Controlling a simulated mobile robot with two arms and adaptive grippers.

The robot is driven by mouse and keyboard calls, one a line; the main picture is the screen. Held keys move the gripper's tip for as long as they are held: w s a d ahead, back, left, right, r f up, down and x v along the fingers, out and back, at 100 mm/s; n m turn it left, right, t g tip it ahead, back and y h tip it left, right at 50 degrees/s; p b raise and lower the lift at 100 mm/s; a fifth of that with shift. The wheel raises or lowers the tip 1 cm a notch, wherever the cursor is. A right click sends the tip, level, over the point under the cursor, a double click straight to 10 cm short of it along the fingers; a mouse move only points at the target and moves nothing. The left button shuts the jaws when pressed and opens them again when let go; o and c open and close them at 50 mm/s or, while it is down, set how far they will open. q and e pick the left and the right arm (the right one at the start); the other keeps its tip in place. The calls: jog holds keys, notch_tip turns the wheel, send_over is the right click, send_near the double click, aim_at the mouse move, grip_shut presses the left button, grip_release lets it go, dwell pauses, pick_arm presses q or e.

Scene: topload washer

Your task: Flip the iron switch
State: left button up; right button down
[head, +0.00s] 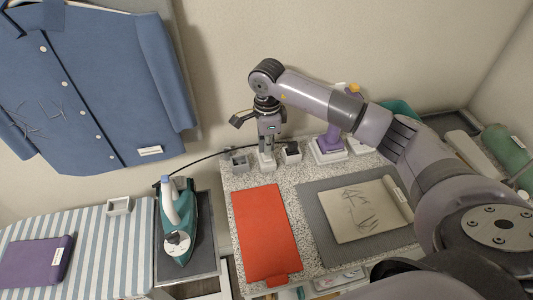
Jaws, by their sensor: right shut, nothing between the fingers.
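A teal and white iron (174,222) stands on a dark grey rest at the right end of the striped ironing surface. Its black cord (212,156) runs right, towards the back of the speckled counter, and passes by my right gripper. My right gripper (267,146) points down, shut and empty, over a small white block (267,161) at the counter's back edge. Whether the fingertips touch the block I cannot tell. A small grey box (238,162) and a white box with a dark top (291,153) flank it. No switch is clearly readable. My left gripper is out of view.
A red folded cloth (266,232) and a grey mat (310,196) with a beige cloth (361,211) lie on the counter. A purple and white object (328,149) stands behind. A blue shirt (85,82) hangs on the wall. A purple cloth (34,263) lies left.

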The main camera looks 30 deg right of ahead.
aim_at(267, 158)
jog(key=shift+f+b, duration=1.05)
jog(key=shift+f, duration=0.2)
dwell(0.4)
jog(key=shift+r+p, duration=1.85)
jog(key=shift+r, duration=1.7)
jog(key=shift+s+f, duration=0.1)
